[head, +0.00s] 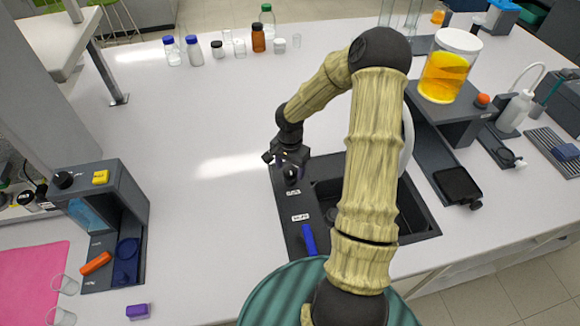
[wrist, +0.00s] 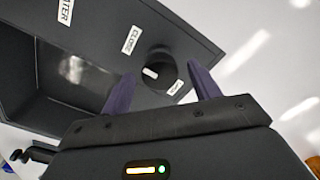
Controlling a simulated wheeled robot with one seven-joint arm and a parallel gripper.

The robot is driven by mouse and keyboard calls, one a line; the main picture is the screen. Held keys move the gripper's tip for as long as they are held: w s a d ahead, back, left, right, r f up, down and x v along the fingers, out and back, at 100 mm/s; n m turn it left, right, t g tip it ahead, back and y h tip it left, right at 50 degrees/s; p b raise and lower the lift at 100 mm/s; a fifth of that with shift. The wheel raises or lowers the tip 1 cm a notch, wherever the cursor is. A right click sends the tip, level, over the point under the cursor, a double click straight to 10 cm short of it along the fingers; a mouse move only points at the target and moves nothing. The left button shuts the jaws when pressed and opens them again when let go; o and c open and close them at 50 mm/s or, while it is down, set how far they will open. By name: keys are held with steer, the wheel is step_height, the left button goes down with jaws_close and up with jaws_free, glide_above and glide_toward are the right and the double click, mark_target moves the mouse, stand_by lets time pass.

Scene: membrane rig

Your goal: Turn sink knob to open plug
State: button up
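The sink knob (wrist: 158,62) is round and dark with a white mark on its side. It stands on the dark sink rim (wrist: 190,40) between a label reading CLOSE (wrist: 131,40) and a smaller label that seems to read OPEN (wrist: 175,87). In the head view the knob (head: 291,176) is at the rim's back left corner, partly hidden by my gripper (head: 286,160). In the wrist view my gripper (wrist: 162,88) is open, with its two dark purple fingers apart and the knob just beyond and between their tips. I cannot tell whether they touch it. The plug is not clearly visible.
A blue lever (head: 309,240) stands at the sink's front left, near a label. My arm hides part of the basin. A dark shelf with a yellow jar (head: 448,66) stands to the right. The white counter (head: 190,200) left of the sink is clear.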

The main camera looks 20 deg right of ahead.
steer(key=c, duration=0.9)
